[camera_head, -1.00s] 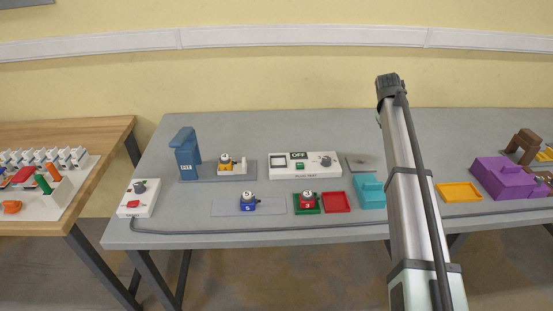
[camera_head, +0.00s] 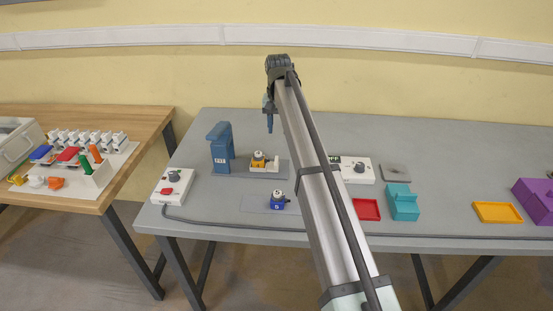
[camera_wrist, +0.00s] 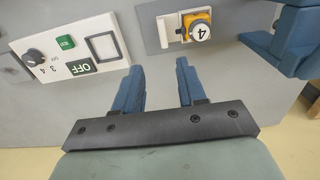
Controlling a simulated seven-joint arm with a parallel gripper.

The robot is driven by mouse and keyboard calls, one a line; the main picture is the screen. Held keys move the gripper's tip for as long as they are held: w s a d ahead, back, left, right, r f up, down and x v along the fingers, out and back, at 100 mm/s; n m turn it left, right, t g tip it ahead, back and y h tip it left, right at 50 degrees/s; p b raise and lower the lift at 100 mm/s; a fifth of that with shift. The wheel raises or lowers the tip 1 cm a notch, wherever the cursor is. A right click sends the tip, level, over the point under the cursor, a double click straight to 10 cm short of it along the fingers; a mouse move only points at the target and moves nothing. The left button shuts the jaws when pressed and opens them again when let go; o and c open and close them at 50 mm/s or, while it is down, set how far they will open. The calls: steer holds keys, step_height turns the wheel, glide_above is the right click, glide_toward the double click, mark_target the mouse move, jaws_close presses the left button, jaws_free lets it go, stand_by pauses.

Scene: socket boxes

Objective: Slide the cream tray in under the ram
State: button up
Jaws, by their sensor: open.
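The cream tray (camera_head: 270,170) sits on a grey base plate to the right of the blue press with the ram (camera_head: 221,148). The press also shows in the wrist view (camera_wrist: 297,38), at the upper right. My gripper (camera_head: 268,118) is above the table near the tray in the head view. In the wrist view its blue fingers (camera_wrist: 161,68) are apart with nothing between them.
A white test box (camera_wrist: 68,55) lies left of the tray in the wrist view. A blue block (camera_head: 280,202) stands in front of the tray. A white control box (camera_head: 172,185) with a cable is at the table's left. My arm hides part of the table's middle.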

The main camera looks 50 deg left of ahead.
mark_target(276, 160)
steer(key=f, duration=1.3)
steer(key=shift+s+a+f, duration=0.15)
steer(key=shift+s+f, duration=0.1)
steer(key=shift+f, duration=0.15)
steer(key=shift+c, duration=0.4)
jaws_close()
